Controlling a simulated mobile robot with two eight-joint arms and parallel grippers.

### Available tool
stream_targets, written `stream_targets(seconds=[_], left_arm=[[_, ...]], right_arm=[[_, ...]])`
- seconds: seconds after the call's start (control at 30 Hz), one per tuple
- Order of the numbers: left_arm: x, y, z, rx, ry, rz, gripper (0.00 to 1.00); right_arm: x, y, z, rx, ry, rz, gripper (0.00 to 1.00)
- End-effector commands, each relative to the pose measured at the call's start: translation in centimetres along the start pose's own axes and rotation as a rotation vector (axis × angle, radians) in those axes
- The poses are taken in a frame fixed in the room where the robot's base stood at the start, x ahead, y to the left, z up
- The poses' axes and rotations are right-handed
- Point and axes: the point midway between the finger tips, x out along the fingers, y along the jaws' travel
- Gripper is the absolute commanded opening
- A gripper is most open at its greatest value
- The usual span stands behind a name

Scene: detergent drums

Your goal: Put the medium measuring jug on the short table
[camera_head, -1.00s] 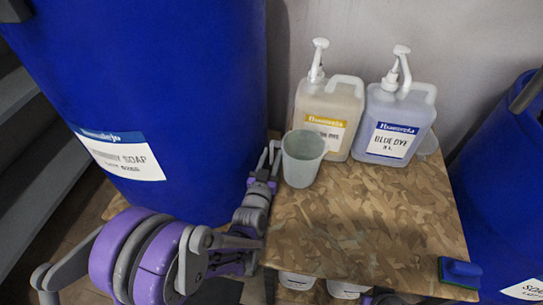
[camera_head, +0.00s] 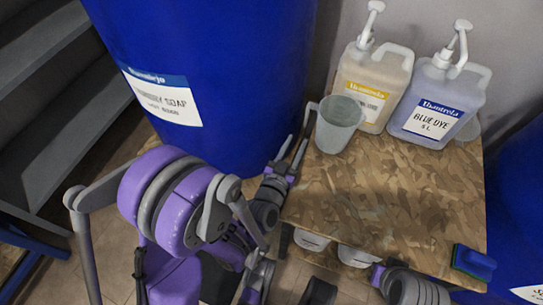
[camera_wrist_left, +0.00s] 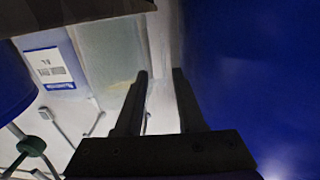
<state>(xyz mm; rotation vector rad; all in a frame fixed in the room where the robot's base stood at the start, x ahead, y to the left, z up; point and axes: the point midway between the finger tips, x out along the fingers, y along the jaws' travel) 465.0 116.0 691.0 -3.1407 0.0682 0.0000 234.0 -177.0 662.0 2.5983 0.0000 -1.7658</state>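The gripper's fingers are apart, just left of the jug and close to the handle. In the left wrist view the two dark fingers of my left gripper (camera_wrist_left: 160,75) have a gap between them, with the translucent jug (camera_wrist_left: 108,55) beside them. Another translucent vessel (camera_head: 469,128) is mostly hidden behind the blue dye bottle. I cannot tell which table is the short one. My right gripper is out of view.
A yellow-labelled pump bottle (camera_head: 369,88) and a blue dye bottle (camera_head: 437,100) stand behind the jug. A large blue drum (camera_head: 235,70) rises close left of the gripper. A blue-green sponge (camera_head: 473,262) lies at the front right corner. The table's middle is clear.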

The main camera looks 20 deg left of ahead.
Motion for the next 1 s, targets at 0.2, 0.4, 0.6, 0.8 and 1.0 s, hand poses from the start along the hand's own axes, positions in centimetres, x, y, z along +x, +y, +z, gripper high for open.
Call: stream_targets(seconds=[0.2,0.4,0.6,0.8,1.0], left_arm=[[-0.2,0.2,-0.1,0.001,-0.083,0.034,0.38],[-2.9,0.2,0.6,-0.001,-0.375,0.106,0.38],[-9.6,-1.4,1.9,-0.009,-0.721,0.103,0.38],[-18.0,-3.6,2.7,-0.018,-1.024,0.029,0.38],[-22.8,-4.9,2.9,-0.025,-1.176,-0.031,0.38]], right_arm=[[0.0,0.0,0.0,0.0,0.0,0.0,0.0],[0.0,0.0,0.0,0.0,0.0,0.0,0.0],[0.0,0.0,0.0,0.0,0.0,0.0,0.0],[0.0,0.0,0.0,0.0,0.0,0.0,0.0],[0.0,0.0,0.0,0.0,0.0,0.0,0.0]])
